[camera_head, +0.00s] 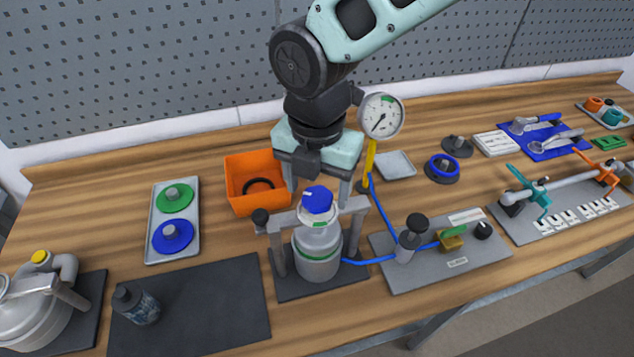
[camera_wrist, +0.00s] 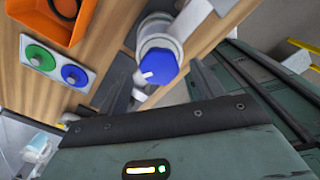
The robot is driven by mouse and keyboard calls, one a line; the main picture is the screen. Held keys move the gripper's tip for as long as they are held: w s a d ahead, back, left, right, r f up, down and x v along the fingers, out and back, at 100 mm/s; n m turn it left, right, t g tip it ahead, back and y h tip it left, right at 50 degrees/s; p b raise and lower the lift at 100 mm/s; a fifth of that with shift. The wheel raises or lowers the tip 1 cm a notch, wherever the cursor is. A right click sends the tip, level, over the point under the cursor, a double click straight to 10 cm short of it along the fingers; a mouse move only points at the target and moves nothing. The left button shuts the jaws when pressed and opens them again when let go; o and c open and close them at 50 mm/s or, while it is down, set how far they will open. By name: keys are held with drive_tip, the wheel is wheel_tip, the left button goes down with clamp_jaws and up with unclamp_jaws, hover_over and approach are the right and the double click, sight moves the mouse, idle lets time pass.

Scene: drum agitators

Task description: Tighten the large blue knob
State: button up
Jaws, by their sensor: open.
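The large blue knob (camera_head: 318,199) is a faceted cap on top of a metal vessel (camera_head: 318,254) held in a grey frame at the middle of the bench. In the wrist view the blue knob (camera_wrist: 158,67) has a short white mark on its face. My gripper (camera_head: 318,192) is open above the vessel, pointing down, with one finger to each side of the knob in the head view. I see no finger clearly touching the knob. How far the fingertips reach down its sides is hard to tell.
A pressure gauge (camera_head: 381,116) on a yellow stem stands just right of my gripper. An orange bin (camera_head: 238,168) and a tray (camera_head: 153,222) with green and blue discs lie left. A plate (camera_head: 470,262) with a valve and blue hose sits right. A dark mat (camera_head: 200,305) lies front left.

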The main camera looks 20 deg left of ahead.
drive_tip(key=shift+f, duration=0.7)
drive_tip(key=c, duration=1)
drive_tip(key=shift+m, duration=0.3)
